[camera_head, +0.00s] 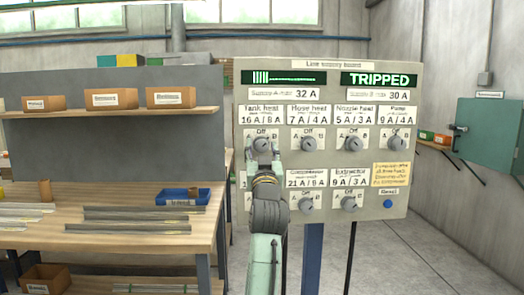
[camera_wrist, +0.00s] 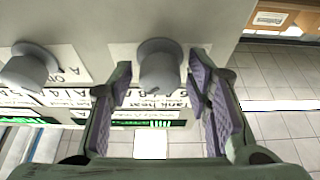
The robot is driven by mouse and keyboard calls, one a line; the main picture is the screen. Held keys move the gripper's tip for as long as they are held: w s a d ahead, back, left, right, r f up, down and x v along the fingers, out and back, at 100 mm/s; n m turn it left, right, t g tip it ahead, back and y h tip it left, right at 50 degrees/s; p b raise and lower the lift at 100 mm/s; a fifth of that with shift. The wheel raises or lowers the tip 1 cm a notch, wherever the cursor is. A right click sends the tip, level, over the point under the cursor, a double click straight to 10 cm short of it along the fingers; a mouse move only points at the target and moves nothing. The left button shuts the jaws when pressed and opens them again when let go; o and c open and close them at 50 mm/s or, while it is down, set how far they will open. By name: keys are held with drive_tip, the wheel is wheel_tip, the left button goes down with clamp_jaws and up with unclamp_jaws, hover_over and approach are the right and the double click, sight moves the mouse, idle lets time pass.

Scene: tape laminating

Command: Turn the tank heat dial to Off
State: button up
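The tank heat dial (camera_head: 262,144) is a grey knob at the top left of the dial rows on the supply board, under the label "Tank heat 16 A / 8 A". In the wrist view the dial (camera_wrist: 160,62) shows between the two finger pads. My gripper (camera_head: 263,158) is in front of the board at this dial and hides part of it. In the wrist view my gripper (camera_wrist: 160,76) is open, with a gap visible on each side of the knob. I cannot tell where the dial points.
The supply board (camera_head: 330,107) carries several other dials, a green display reading "TRIPPED" (camera_head: 379,79) and a blue reset button (camera_head: 388,203). The hose heat dial (camera_head: 306,143) is close by on the right. A workbench (camera_head: 100,240) with strips and a blue tray (camera_head: 185,196) stands left.

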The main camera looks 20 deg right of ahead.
drive_tip(key=c, duration=0.9)
drive_tip(key=shift+d+f+n, duration=0.1)
drive_tip(key=shift+n, duration=0.4)
drive_tip(key=n+y+b, duration=0.1)
drive_tip(key=n, duration=0.1)
drive_tip(key=n+y, duration=0.1)
drive_tip(key=n, duration=0.1)
drive_tip(key=shift+s+d+t+y+b, duration=0.1)
drive_tip(key=shift+d+t+y+b, duration=0.05)
drive_tip(key=shift+t+y+b, duration=0.2)
drive_tip(key=n+y, duration=0.1)
drive_tip(key=n, duration=0.2)
drive_tip(key=n+g+y+b, duration=0.1)
drive_tip(key=n+y, duration=0.1)
drive_tip(key=n, duration=0.2)
drive_tip(key=shift+y, duration=0.25)
drive_tip(key=shift+n, duration=0.4)
drive_tip(key=o, duration=1.1)
drive_tip(key=shift+r, duration=0.2)
drive_tip(key=shift+o, duration=0.2)
